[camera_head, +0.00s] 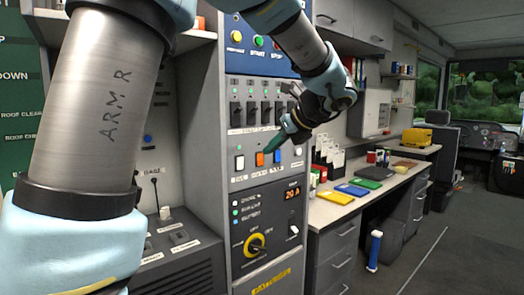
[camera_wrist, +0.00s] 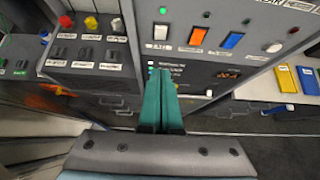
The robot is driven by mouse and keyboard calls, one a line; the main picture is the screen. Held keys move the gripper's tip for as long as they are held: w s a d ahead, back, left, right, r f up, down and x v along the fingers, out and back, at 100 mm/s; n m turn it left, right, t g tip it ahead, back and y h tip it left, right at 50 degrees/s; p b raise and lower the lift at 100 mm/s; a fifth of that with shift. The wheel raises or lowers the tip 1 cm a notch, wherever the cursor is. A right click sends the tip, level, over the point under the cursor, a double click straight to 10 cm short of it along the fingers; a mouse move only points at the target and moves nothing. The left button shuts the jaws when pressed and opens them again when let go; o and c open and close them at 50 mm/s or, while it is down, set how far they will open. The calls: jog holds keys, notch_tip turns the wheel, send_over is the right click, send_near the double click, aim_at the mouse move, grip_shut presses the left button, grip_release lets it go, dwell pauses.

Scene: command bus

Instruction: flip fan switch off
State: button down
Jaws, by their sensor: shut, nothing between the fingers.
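My gripper (camera_head: 274,143) has green fingers, closed together with nothing between them. In the head view the fingertips appear in front of the panel by the blue switch. In the wrist view the shut fingers (camera_wrist: 161,78) point up toward the panel, below the row of switches. That row holds a white rocker switch (camera_head: 239,162), an orange one (camera_head: 259,159), a blue one (camera_head: 277,156) and a small pale one (camera_head: 298,152). They also show in the wrist view as white (camera_wrist: 160,33), orange (camera_wrist: 198,37), blue (camera_wrist: 233,40) and pale (camera_wrist: 274,47). Their labels are too small to read, so I cannot tell which is the fan switch.
Black breaker switches (camera_head: 251,112) sit above the row. Below are a red display (camera_head: 292,194) and a yellow rotary knob (camera_head: 256,245). A counter (camera_head: 320,212) with colored folders stands to the right.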

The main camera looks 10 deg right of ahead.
aim_at(241, 160)
jog(key=shift+w+a+r+p+x, duration=0.1)
jog(key=shift+w+r+p+x, duration=0.35)
jog(key=shift+x, duration=1.45)
jog(key=shift+w+a+r+p+x, duration=0.25)
jog(key=shift+p+x, duration=0.55)
jog(key=shift+x, duration=1.15)
jog(key=shift+w+r+p+x, duration=0.1)
jog(key=shift+r+p+x, duration=0.4)
jog(key=shift+x, duration=1.4)
jog(key=shift+f, duration=0.15)
jog(key=shift+a, duration=0.1)
jog(key=shift+w+a+r+p, duration=0.15)
jog(key=shift+w+r+p, duration=0.1)
jog(key=shift+w+p, duration=0.1)
jog(key=shift+f, duration=0.1)
